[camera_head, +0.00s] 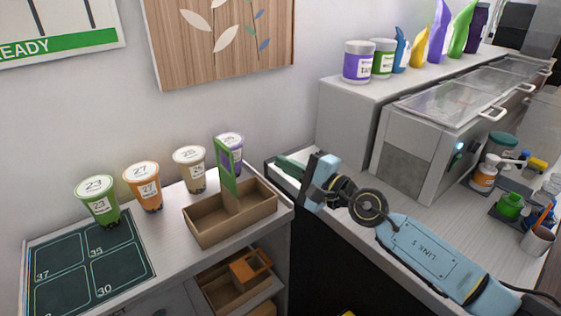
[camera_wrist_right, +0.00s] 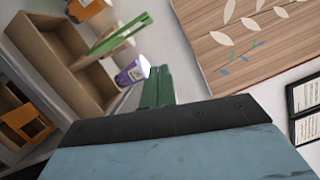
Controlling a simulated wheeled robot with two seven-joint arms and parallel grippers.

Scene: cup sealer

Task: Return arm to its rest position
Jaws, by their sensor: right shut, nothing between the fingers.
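My right arm comes in from the lower right in the head view. Its gripper (camera_head: 290,165) has green fingers that are shut and empty, pointing left over the gap beside the counter with the cups. In the right wrist view the shut green fingers (camera_wrist_right: 158,87) show beyond the dark edge of the gripper body. A purple cup (camera_head: 230,148) stands behind the cardboard carrier (camera_head: 203,229) with its green handle; the cup also shows in the right wrist view (camera_wrist_right: 131,73), near the fingertips but apart from them. My left gripper is out of view.
Sealed cups in green (camera_head: 99,200), orange (camera_head: 144,187) and beige (camera_head: 189,167) stand in a row left of the purple cup. A dark numbered mat (camera_head: 90,262) lies at the front left. A grey lidded unit (camera_head: 420,150) and several bottles are at the right.

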